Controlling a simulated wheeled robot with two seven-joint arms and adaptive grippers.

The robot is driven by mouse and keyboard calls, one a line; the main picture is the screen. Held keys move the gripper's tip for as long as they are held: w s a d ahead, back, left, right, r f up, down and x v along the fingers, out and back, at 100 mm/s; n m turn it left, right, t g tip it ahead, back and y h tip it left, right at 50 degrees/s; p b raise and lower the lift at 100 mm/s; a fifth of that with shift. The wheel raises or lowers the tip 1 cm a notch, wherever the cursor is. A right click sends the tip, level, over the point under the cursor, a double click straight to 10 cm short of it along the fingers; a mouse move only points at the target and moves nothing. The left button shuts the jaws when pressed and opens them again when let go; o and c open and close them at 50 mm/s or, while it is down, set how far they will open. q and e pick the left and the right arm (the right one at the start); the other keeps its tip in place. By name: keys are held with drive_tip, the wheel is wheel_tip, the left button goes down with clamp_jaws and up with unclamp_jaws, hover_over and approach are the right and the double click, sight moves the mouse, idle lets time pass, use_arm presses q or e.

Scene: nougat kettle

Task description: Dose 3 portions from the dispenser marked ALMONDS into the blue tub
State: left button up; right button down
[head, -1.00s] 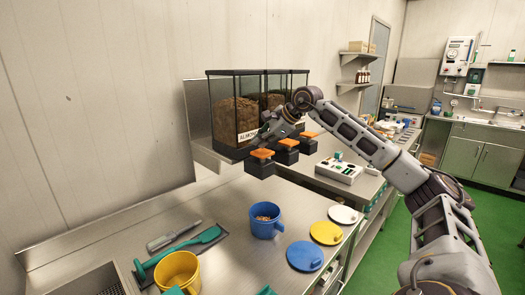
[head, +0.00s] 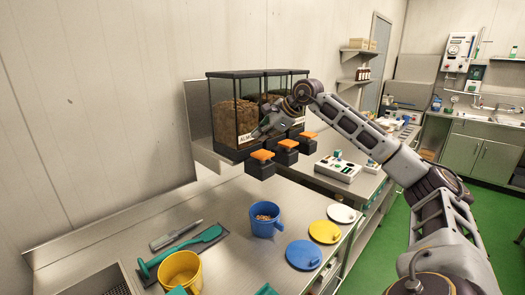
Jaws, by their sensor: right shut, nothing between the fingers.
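The dispenser marked ALMONDS (head: 224,112) is the nearest of a row of dark-framed clear bins on the wall side, filled with brown pieces. Its label (head: 245,137) reads "ALMO", the rest hidden by my gripper. An orange-topped lever (head: 262,155) juts from its front. The blue tub (head: 264,226) stands upright on the steel counter, in front of and below the dispenser, with some brown pieces inside. My right gripper (head: 261,132) is shut and empty, just above the orange lever and in front of the label; I see no clear contact. My left gripper is not in view.
Blue (head: 304,254), yellow (head: 325,232) and white (head: 342,213) lids lie right of the tub. A yellow tub (head: 180,270), a teal scoop (head: 182,250) and a grey-handled tool (head: 176,236) are at left. A control box (head: 338,168) stands behind.

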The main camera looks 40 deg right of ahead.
sight(261, 154)
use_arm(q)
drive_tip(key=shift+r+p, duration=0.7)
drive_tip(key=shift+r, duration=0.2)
use_arm(e)
drive_tip(key=shift+r, duration=0.95)
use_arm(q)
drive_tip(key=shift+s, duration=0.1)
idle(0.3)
use_arm(e)
drive_tip(key=shift+a+r, duration=0.1)
drive_tip(key=shift+r, duration=0.05)
idle(0.6)
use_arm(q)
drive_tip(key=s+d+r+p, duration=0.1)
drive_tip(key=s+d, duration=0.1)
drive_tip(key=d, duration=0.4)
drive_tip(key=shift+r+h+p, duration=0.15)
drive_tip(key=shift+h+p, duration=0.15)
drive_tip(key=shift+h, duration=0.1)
use_arm(e)
wheel_tip(261, 154, up, 4)
drive_tip(key=shift+f, duration=0.25)
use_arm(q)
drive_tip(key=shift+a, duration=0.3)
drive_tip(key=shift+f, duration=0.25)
use_arm(e)
drive_tip(key=shift+f, duration=0.25)
